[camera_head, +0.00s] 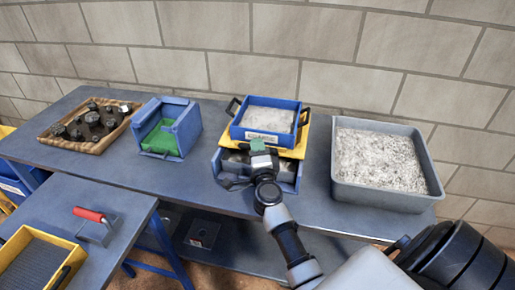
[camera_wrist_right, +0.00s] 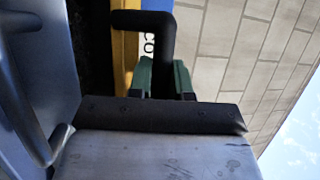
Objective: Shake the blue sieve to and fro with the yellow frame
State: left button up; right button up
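The blue sieve (camera_head: 237,132) holds pale grey grit and sits in the yellow frame (camera_head: 295,152) near the middle of the long table. Black handles show on its left and right sides. My right gripper (camera_head: 262,150) is at the front of the frame. In the right wrist view its green fingers (camera_wrist_right: 163,78) lie close on both sides of a black bent handle (camera_wrist_right: 157,45), seemingly shut on it. My left gripper is not in view.
A blue-grey tray (camera_head: 290,186) sits under the frame. A large grey tub (camera_head: 385,199) of grit stands to the right. A blue box with green inside (camera_head: 160,142) and a wooden tray (camera_head: 90,147) stand left. A yellow-rimmed tray (camera_head: 60,243) lies on the nearer table.

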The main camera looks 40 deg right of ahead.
grip_shut()
jog(key=s+a, duration=0.2)
jog(key=s+a+p, duration=0.1)
jog(key=a, duration=0.1)
jog(key=shift+s+a, duration=0.2)
jog(key=shift+s, duration=0.2)
jog(key=shift+o, duration=2.1)
grip_release()
jog(key=shift+s, duration=0.1)
